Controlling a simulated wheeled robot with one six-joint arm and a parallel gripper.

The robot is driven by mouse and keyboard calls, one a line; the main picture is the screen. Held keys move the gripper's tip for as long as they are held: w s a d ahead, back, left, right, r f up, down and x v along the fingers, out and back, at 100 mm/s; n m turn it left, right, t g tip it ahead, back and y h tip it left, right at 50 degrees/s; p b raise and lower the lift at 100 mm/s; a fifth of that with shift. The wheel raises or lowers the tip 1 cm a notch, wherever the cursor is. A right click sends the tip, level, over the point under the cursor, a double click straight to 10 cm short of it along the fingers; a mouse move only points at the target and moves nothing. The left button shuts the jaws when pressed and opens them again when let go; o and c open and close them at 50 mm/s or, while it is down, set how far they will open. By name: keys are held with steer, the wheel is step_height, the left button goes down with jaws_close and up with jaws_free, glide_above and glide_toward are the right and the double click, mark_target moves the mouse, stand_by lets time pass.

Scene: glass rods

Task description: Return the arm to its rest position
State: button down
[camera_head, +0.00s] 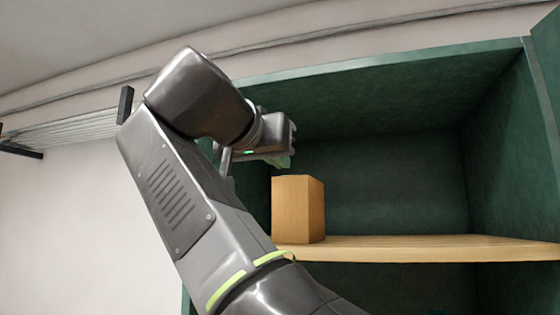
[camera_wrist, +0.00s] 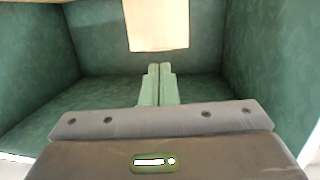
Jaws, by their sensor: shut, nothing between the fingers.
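My gripper (camera_head: 284,162) is at the upper front of the green cabinet, above and slightly left of the wooden block in the head view. In the wrist view its two pale green fingers (camera_wrist: 160,70) are together and empty. My arm rises from the bottom of the head view, bends at the top left and reaches right towards the cabinet. Part of the gripper is hidden behind its own wrist in the head view.
The wooden block (camera_head: 298,209) stands on a wooden shelf (camera_head: 430,248) in the green cabinet (camera_head: 400,190); it also shows at the top of the wrist view (camera_wrist: 157,25). A rack of thin rods (camera_head: 70,130) is on the left wall. Shelf room right of the block is clear.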

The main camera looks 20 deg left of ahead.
steer(key=shift+s+a, duration=0.1)
steer(key=shift+s, duration=1.15)
steer(key=shift+w, duration=0.1)
steer(key=w, duration=0.3)
steer(key=w+p, duration=0.1)
steer(key=w, duration=0.3)
steer(key=w+p, duration=0.1)
steer(key=w, duration=0.3)
steer(key=shift+w+d+r, duration=0.1)
steer(key=shift+w+d, duration=0.15)
steer(key=shift+d, duration=0.1)
steer(key=shift+w, duration=0.2)
steer(key=shift+s+a, duration=0.15)
steer(key=shift+a, duration=0.1)
steer(key=shift+w+d, duration=0.25)
steer(key=shift+w, duration=0.05)
steer(key=shift+s+a, duration=0.15)
steer(key=shift+s, duration=0.05)
